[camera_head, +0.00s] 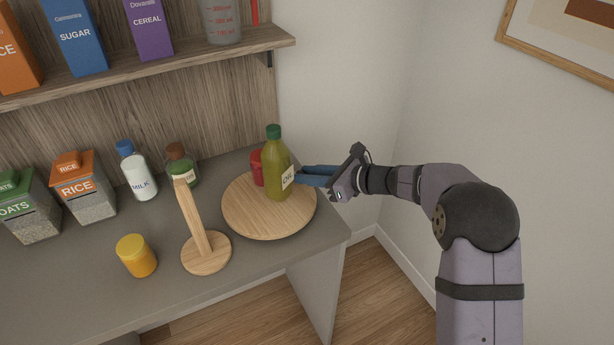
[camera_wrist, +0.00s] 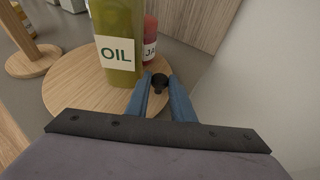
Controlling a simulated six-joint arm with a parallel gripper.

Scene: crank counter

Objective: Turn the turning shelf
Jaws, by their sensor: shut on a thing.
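The turning shelf (camera_head: 262,222) is a round wooden disc at the right end of the counter; it also shows in the wrist view (camera_wrist: 75,95). On it stand a green oil bottle (camera_head: 277,170) with a green cap and a red jar (camera_head: 257,168) behind it, partly hidden. My gripper (camera_head: 308,176) reaches in from the right, low beside the oil bottle. In the wrist view its blue fingers (camera_wrist: 160,84) are shut on a small black knob (camera_wrist: 160,80) at the shelf's edge. The head view does not show the knob.
A wooden stand (camera_head: 205,250) with an upright post is left of the shelf. A yellow jar (camera_head: 137,255), a milk bottle (camera_head: 136,172), a green-filled jar (camera_head: 181,166) and a rice box (camera_head: 84,190) are farther left. The wall (camera_head: 370,90) is close behind my gripper.

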